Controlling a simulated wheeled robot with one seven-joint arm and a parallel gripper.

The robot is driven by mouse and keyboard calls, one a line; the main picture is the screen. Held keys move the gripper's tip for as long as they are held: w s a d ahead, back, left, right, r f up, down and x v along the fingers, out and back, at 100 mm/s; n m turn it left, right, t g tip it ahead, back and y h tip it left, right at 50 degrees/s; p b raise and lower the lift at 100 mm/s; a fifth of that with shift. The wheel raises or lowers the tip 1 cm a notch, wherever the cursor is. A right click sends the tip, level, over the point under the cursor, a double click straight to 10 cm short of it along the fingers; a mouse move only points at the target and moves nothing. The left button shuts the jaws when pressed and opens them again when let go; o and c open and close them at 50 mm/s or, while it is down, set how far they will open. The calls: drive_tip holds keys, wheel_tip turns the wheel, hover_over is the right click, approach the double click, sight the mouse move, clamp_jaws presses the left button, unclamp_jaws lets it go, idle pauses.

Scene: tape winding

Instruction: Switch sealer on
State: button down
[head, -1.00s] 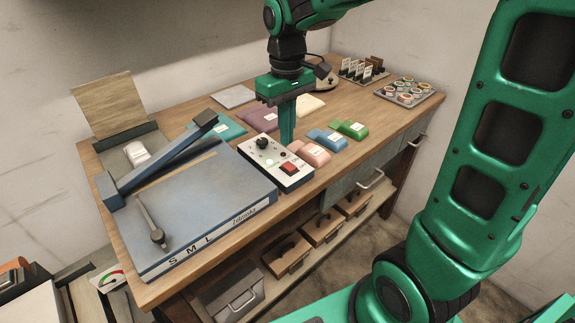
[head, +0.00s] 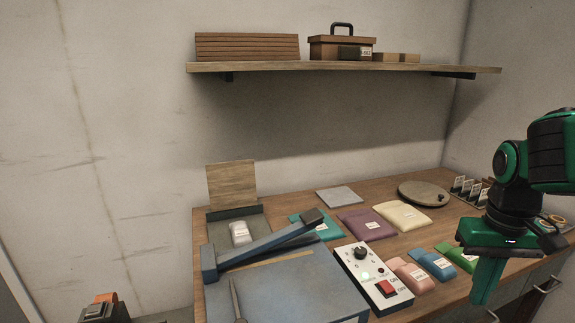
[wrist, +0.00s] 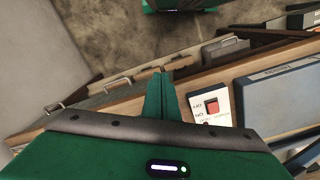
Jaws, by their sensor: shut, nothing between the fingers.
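The sealer (head: 275,285) is a flat blue machine with a long lever arm slanting above it, on the wooden table. The red switch also shows in the wrist view (wrist: 212,107), right of the fingertips. My gripper (head: 484,298) points down with its fingers together and empty. It is apart from the box, to its right in the head view, in front of the green packet.
Pink (head: 410,275), blue (head: 432,264) and green (head: 457,256) packets lie between the box and my gripper. Larger purple (head: 366,223) and cream (head: 402,217) packets lie behind. A round board (head: 424,193) stands farther back. A wall shelf (head: 340,67) hangs above the table.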

drive_tip(key=s+d+f+m, duration=0.2)
drive_tip(key=s+d+m, duration=0.2)
drive_tip(key=s, duration=0.7)
drive_tip(key=shift+f+y, duration=0.3)
drive_tip(key=shift+f, duration=0.1)
